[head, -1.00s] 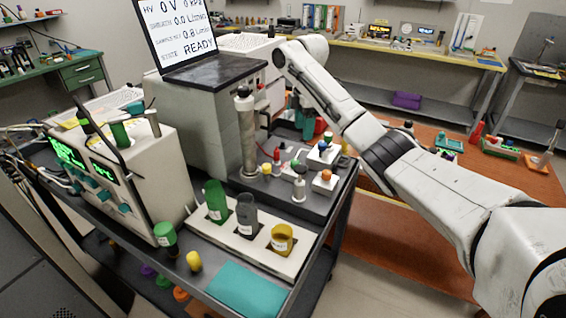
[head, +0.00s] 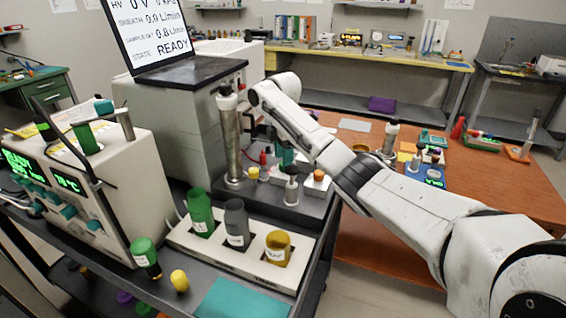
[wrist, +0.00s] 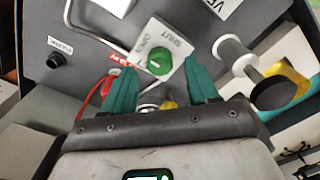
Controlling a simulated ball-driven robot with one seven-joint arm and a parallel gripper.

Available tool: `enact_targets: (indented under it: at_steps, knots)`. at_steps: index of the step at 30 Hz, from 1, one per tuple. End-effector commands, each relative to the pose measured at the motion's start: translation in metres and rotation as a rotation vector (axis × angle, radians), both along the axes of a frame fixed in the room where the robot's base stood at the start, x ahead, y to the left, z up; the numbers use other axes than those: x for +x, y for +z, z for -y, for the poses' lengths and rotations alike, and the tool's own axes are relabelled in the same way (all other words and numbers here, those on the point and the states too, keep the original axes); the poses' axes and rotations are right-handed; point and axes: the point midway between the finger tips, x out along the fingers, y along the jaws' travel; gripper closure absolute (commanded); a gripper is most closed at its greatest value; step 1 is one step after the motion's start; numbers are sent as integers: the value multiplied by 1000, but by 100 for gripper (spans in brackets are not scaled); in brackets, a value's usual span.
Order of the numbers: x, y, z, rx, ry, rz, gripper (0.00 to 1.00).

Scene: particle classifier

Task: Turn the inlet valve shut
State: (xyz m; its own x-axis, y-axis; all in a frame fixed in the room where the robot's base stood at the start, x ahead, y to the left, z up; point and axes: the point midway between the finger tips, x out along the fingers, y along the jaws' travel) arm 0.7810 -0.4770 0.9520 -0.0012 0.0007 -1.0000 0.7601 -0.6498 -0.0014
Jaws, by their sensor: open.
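The inlet valve appears to be the round green knob (wrist: 158,61) in the wrist view. It sits on a white plate (wrist: 180,45) marked OPEN at the left and SHUT at the upper right. The direction of the knob's pale mark is hard to read. My gripper (wrist: 160,68) is open, with one teal finger at each side below the knob. I see no contact with it. In the head view my gripper (head: 286,155) is partly hidden behind my arm, and the knob cannot be made out.
A spool-like white and dark fitting (wrist: 250,70) stands right of the fingers. A red tube (wrist: 92,98) runs at the left. In the head view a metal cylinder (head: 231,140) stands left of my gripper. A bottle rack (head: 190,243) with three bottles is in front.

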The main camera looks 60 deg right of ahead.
Motion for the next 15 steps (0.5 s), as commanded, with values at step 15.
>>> enact_targets:
  at_steps: [15]
  knots:
    - [0, -22, 0, -1, 0, 1, 41]
